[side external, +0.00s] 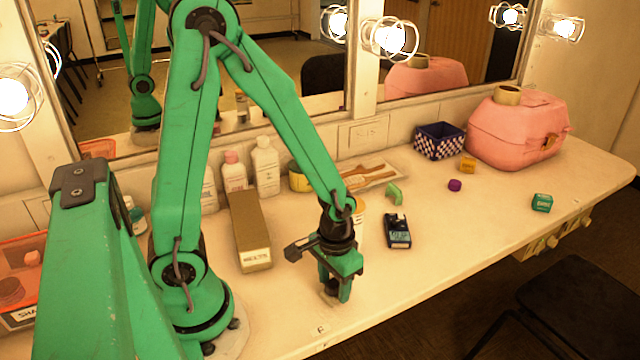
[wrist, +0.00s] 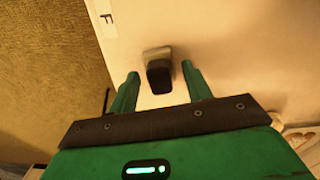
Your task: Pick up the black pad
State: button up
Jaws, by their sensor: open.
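A small black pad (wrist: 159,77) with a paler grey-beige far end lies on the white counter in the wrist view. My gripper (wrist: 160,76) is open, with one green finger on each side of the pad and a gap visible on both sides. In the side external view my gripper (side external: 336,292) points down, low over the counter near its front edge. The pad is mostly hidden behind the fingers there; only a small dark patch shows between them.
A long brown box (side external: 249,230) stands left of my gripper. A dark device (side external: 397,231) lies to its right, with a green piece (side external: 394,193) behind. A pink case (side external: 515,130) and a checkered box (side external: 439,141) stand farther right. The front right counter is mostly clear.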

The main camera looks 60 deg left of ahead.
aim_at(335, 281)
dwell(0.3)
jog(key=c, duration=1.1)
jog(key=shift+o, duration=0.2)
jog(key=shift+r, duration=0.2)
jog(key=shift+r, duration=1.9)
jog(key=s+d+r, duration=0.7)
jog(key=d, duration=0.2)
jog(key=shift+d, duration=0.15)
